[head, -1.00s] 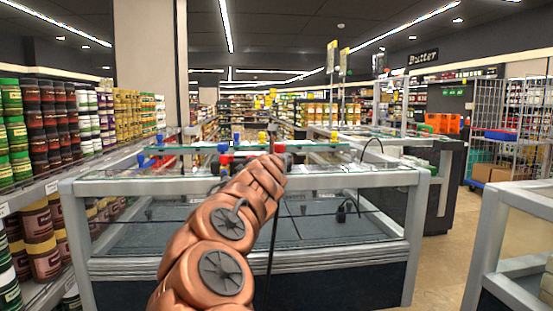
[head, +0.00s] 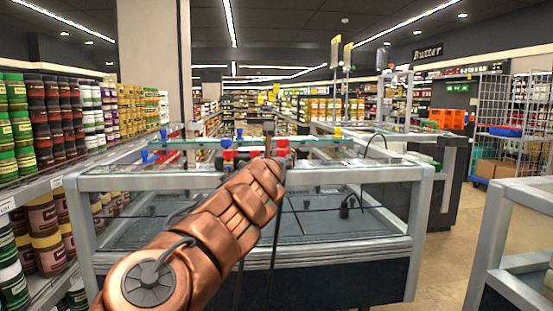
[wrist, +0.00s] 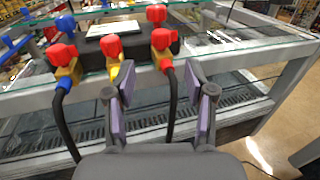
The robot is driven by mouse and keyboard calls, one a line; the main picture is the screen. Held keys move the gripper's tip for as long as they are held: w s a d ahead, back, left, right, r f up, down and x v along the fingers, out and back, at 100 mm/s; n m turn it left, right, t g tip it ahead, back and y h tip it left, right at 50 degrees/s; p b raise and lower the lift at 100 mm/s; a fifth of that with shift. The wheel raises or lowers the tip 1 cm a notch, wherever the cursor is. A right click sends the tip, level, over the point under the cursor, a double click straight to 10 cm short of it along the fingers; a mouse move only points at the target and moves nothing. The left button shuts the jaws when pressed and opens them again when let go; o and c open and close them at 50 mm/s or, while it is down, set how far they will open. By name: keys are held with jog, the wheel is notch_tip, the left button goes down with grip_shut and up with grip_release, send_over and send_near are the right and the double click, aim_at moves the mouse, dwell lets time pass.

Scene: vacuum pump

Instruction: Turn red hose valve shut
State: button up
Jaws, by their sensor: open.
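In the wrist view, a manifold (wrist: 135,48) with several red-knobbed valves sits on the glass-topped case. The red hose valve (wrist: 162,40) is its right front knob, with a red hose fitting (wrist: 167,68) and a dark hose below it. The yellow-fitted valve (wrist: 109,46) and the blue-fitted valve (wrist: 62,54) are to its left. My gripper (wrist: 158,91) is open and empty, its purple-padded fingers apart, with the red fitting and hose showing between them. In the head view, red knobs (head: 282,144) show beside my arm's end, which hides part of the manifold.
The glass-topped case (head: 340,174) stands in front of me. Shelves of jars (head: 45,125) line the left. Another case (head: 515,230) stands at right, with bare floor (head: 445,265) between.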

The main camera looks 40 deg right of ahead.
jog(key=shift+v, duration=0.85)
